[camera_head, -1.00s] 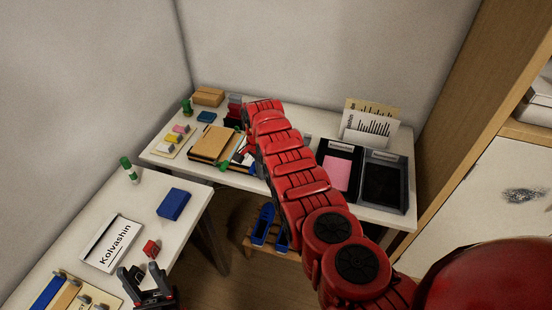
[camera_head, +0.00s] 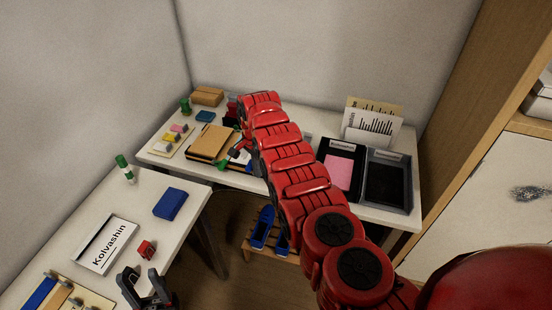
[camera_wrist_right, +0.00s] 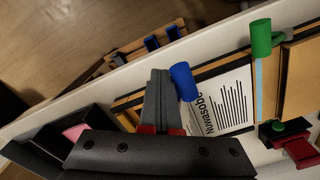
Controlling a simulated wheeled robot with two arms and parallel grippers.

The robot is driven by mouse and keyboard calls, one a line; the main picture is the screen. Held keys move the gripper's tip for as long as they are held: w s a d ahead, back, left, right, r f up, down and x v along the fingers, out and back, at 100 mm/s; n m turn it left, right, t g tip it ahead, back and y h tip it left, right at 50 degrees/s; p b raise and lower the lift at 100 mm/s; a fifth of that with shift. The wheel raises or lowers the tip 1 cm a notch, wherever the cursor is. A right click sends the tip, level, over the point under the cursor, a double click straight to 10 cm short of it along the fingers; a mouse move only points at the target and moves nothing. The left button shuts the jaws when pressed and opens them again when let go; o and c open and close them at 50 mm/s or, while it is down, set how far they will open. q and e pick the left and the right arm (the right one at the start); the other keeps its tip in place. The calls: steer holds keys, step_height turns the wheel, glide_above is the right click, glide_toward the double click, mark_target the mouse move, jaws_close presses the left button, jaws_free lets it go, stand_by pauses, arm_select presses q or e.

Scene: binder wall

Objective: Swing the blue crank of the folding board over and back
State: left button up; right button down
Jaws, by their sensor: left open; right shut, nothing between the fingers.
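The blue crank (camera_wrist_right: 184,81) stands in the right wrist view as a short blue cylinder beside my shut right gripper (camera_wrist_right: 160,78), just right of its fingertips. They look close; I cannot tell whether they touch. The folding board (camera_wrist_right: 298,80) has a tan panel and a white printed sheet (camera_wrist_right: 228,100). A green crank (camera_wrist_right: 261,40) stands further right along its edge. In the head view the board's tan panel (camera_head: 210,142) is on the back table, and my right arm hides much of the rest. My left gripper (camera_head: 142,281) is open and empty over the left table.
The back table holds black trays (camera_head: 390,182), a pink sheet (camera_head: 339,173) and a card holder (camera_head: 372,128). The left table holds a blue box (camera_head: 170,204), a name card (camera_head: 107,245) and a red block (camera_head: 147,248). A wooden stool with blue items (camera_head: 263,228) stands below.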

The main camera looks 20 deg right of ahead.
steer(key=shift+w+a+b, duration=0.25)
steer(key=shift+a+b, duration=0.2)
steer(key=shift+b, duration=1.8)
steer(key=shift+r, duration=0.1)
